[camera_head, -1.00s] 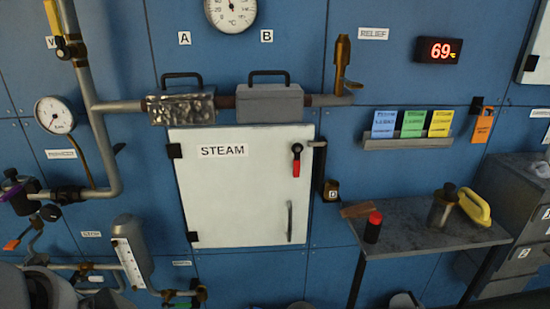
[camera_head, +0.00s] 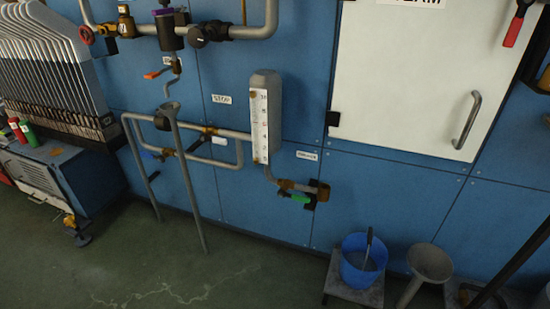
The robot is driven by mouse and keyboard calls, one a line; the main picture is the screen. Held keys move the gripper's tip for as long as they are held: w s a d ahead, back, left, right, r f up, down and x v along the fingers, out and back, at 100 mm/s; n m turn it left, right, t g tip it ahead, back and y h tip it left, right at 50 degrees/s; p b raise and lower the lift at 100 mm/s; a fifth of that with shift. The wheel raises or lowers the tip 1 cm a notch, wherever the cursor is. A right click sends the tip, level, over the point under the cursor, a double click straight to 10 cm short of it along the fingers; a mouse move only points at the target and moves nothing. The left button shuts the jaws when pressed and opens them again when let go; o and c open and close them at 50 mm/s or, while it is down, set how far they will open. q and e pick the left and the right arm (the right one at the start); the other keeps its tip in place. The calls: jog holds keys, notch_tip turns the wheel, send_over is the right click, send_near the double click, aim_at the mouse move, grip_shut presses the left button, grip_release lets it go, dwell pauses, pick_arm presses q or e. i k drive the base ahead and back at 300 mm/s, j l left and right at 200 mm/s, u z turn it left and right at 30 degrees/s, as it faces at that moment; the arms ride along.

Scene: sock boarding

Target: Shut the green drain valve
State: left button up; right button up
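The green drain valve handle (camera_head: 299,198) is on a short brass-and-grey pipe below the white gauge (camera_head: 259,126), low on the blue wall. The handle lies nearly in line with the pipe, tilting slightly down to the right. A small label (camera_head: 307,155), too blurred to read, is on the wall just above it. Neither of my grippers shows in the head view.
A blue bucket (camera_head: 362,262) with a tool in it stands on a low stool (camera_head: 345,292) below and right of the valve. A grey funnel-shaped stand (camera_head: 429,263) is beside it. Thin legs and pipes (camera_head: 185,175) stand to the left. Open green floor (camera_head: 150,265) lies in front.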

aim_at(283, 194)
jog(key=i+j, duration=0.55)
jog(key=j, duration=0.15)
jog(key=i+j, duration=0.55)
jog(key=i+j+z, duration=0.05)
jog(key=j, duration=0.05)
